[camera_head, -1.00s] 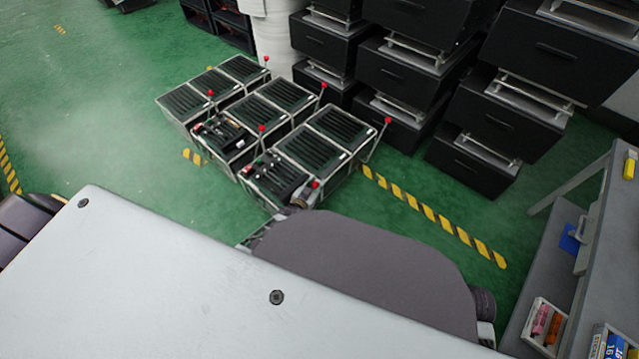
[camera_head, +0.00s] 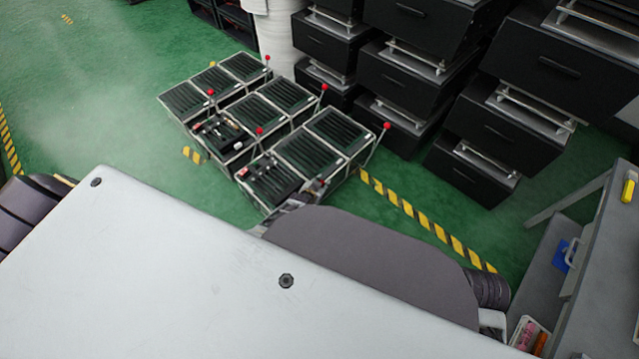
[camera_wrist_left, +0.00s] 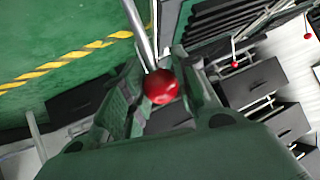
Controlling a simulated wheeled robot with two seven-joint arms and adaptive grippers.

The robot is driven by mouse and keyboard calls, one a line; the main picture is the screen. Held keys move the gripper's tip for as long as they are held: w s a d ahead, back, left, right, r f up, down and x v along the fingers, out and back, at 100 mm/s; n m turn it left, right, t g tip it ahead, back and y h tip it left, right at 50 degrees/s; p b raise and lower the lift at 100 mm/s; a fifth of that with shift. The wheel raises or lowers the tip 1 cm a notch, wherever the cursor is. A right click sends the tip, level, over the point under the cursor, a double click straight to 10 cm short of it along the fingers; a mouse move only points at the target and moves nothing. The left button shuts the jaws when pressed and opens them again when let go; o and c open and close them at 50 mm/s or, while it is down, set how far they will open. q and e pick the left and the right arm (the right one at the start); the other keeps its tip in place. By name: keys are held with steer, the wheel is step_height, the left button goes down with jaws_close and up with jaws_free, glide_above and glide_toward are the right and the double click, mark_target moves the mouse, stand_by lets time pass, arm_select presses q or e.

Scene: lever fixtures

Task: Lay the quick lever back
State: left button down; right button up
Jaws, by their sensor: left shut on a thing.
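A lever with a red ball knob (camera_wrist_left: 161,87) and a thin metal rod shows in the left wrist view, the knob between the fingers of my left gripper (camera_wrist_left: 165,92). The gripper is shut on this lever. In the head view the left gripper (camera_head: 316,188) is at the near corner of the front slatted rack unit (camera_head: 310,150), partly hidden by my grey arm; the held knob is hidden there. Other levers with red knobs stand on the rack units, one at the right (camera_head: 387,125) and one at the front middle (camera_head: 259,131). My right gripper is not in view.
Black drawer boxes (camera_head: 480,150) are stacked behind and to the right of the racks. A grey workbench (camera_head: 590,230) with a yellow item (camera_head: 628,190) stands at the right. Green floor with yellow-black tape (camera_head: 430,220) is clear between them.

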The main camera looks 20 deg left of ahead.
arm_select(q)
steer(key=shift+w+d+f+g, duration=0.25)
steer(key=shift+w+f+g, duration=0.05)
steer(key=shift+w, duration=0.35)
steer(key=c, duration=1.1)
jaws_free()
steer(key=shift+w+f, duration=0.15)
steer(key=shift+f, duration=0.05)
steer(key=shift+r, duration=0.1)
steer(key=shift+s+r, duration=0.1)
steer(key=shift+s, duration=0.2)
steer(key=shift+v, duration=5.7)
steer(key=shift+d, duration=0.2)
